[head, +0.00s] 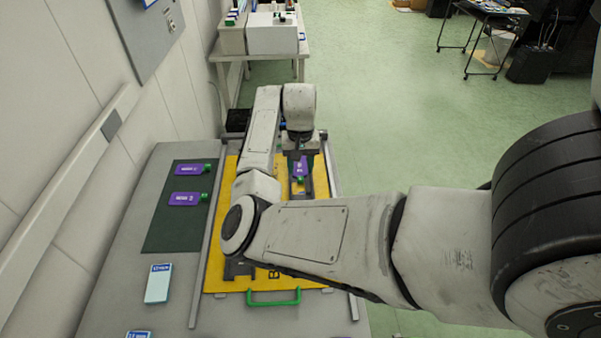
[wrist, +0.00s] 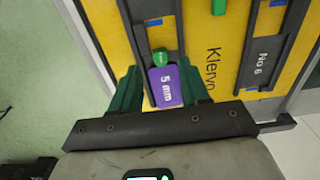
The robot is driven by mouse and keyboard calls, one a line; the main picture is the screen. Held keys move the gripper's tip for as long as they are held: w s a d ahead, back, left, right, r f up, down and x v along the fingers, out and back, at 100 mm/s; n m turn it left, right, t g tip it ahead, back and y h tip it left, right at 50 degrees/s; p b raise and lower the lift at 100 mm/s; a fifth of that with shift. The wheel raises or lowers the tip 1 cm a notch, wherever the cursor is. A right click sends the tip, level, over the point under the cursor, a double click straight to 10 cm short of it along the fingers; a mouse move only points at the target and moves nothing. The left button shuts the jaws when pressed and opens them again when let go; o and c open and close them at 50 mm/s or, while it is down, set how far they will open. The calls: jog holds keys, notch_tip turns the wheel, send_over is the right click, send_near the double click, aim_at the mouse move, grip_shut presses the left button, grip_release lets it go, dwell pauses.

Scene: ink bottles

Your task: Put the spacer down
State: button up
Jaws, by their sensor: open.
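The spacer is a purple block marked 5 mm (wrist: 167,86) with a green knob at one end. In the wrist view it lies between my gripper's green fingers (wrist: 159,68), with a gap visible on the left side; contact on the right is hard to tell. My gripper is open. Dark rails (wrist: 137,40) run along the yellow board (wrist: 205,55) beside the spacer. In the head view the spacer (head: 300,167) shows below my gripper (head: 300,153), over a dark slot of the yellow board (head: 225,240).
Two similar purple blocks (head: 188,169) (head: 186,198) with green knobs lie on a dark mat (head: 165,235) at left. A pale blue-white card (head: 158,284) lies nearer on the grey table (head: 110,290). The board has a green handle (head: 273,301). Another rail in the wrist view reads No 6 (wrist: 262,62).

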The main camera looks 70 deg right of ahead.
notch_tip(320, 180, up, 9)
jog(key=shift+b, duration=0.45)
jog(key=shift+f, duration=0.15)
dwell(0.3)
